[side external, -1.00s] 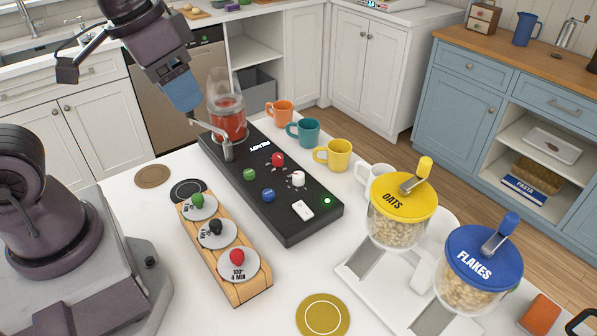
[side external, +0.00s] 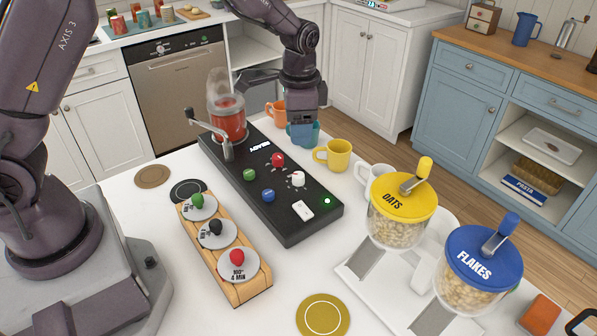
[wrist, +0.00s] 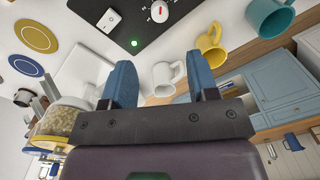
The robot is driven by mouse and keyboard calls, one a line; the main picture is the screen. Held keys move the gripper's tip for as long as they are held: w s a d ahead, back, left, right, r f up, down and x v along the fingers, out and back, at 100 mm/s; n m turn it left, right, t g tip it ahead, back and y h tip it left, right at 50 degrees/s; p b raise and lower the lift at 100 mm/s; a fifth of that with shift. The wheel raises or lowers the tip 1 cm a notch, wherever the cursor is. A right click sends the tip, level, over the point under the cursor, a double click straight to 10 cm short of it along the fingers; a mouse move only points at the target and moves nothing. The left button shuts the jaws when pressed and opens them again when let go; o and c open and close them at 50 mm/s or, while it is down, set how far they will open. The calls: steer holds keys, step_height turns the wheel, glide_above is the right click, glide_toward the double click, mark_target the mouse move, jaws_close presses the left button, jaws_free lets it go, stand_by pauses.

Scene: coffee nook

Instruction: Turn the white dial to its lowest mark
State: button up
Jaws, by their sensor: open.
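The white dial (side external: 298,179) sits on the black machine (side external: 318,227), near its right edge. Small marks show around the dial. In the wrist view the dial (wrist: 159,11) is at the top edge, with a red line on its face. My gripper (side external: 303,134) is above the back of the counter, in front of the teal mug and behind the machine, apart from the dial. In the wrist view my gripper (wrist: 157,85) has its two blue fingers spread wide with nothing held between them.
Red (side external: 278,160), green (side external: 249,174) and blue (side external: 268,195) knobs and a white switch (side external: 303,210) sit near the dial. Orange, teal and yellow (side external: 333,155) mugs and a white mug (wrist: 163,78) line the machine's far side. The oats jar (side external: 401,212) stands right.

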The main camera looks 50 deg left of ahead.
mark_target(299, 174)
steer(key=f, duration=1.2)
steer(key=shift+w+a+f, duration=0.1)
steer(key=shift+a+f, duration=0.1)
steer(key=shift+f, duration=0.05)
steer(key=c, duration=0.9)
